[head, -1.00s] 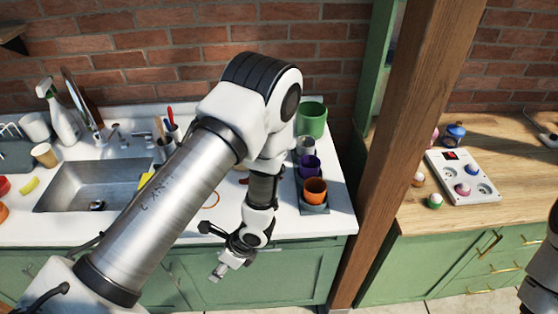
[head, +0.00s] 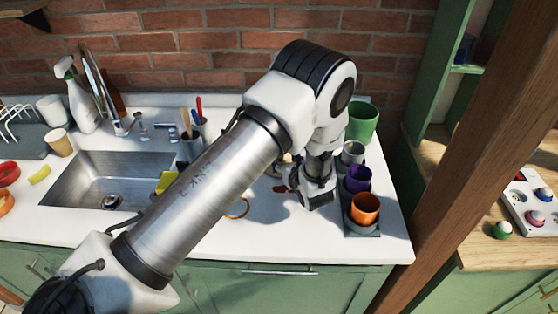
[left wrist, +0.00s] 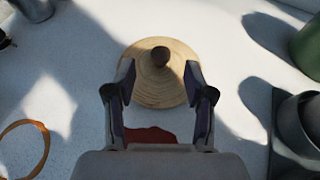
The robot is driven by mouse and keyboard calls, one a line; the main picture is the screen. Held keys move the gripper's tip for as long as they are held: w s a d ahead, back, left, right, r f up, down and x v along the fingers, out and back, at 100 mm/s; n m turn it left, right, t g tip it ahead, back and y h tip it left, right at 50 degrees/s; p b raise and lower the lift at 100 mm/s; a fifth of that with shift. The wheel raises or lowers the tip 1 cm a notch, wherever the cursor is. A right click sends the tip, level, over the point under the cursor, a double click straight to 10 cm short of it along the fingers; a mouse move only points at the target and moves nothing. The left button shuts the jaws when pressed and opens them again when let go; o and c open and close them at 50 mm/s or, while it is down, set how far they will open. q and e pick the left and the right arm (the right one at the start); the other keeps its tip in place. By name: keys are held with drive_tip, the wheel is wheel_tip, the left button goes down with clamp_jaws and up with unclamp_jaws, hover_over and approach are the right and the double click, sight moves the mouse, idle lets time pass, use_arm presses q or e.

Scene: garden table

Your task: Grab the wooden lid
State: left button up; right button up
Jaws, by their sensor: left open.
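The wooden lid (left wrist: 160,95), a pale round disc with a dark brown knob (left wrist: 160,56), lies on the white counter in the left wrist view. My left gripper (left wrist: 160,77) is open, with its two fingers apart on either side of the lid's near part and the knob between and slightly beyond the tips. I cannot tell whether the fingers touch the lid. In the head view my own left arm mostly hides the lid and the fingertips. My right gripper is not in view.
A dark red flat thing (left wrist: 150,135) lies just below the lid. An orange ring (head: 237,208) lies left of the gripper. At right stand a green pot (head: 362,122), a purple cup (head: 358,178) and an orange cup (head: 365,209). A sink (head: 110,180) is at left.

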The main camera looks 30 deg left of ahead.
use_arm(q)
drive_tip(key=shift+w+a+p, duration=0.75)
drive_tip(key=shift+a+p, duration=0.2)
drive_tip(key=x, duration=0.2)
drive_tip(key=f+x, duration=0.1)
drive_tip(key=x, duration=0.1)
drive_tip(key=shift+s+d, duration=0.1)
drive_tip(key=shift+d, duration=0.05)
drive_tip(key=shift+s+d+r, duration=0.1)
drive_tip(key=shift+r, duration=0.05)
drive_tip(key=shift+s+d+r, duration=0.1)
drive_tip(key=shift+d+r, duration=0.05)
drive_tip(key=shift+d, duration=0.05)
drive_tip(key=c, duration=0.9)
clamp_jaws()
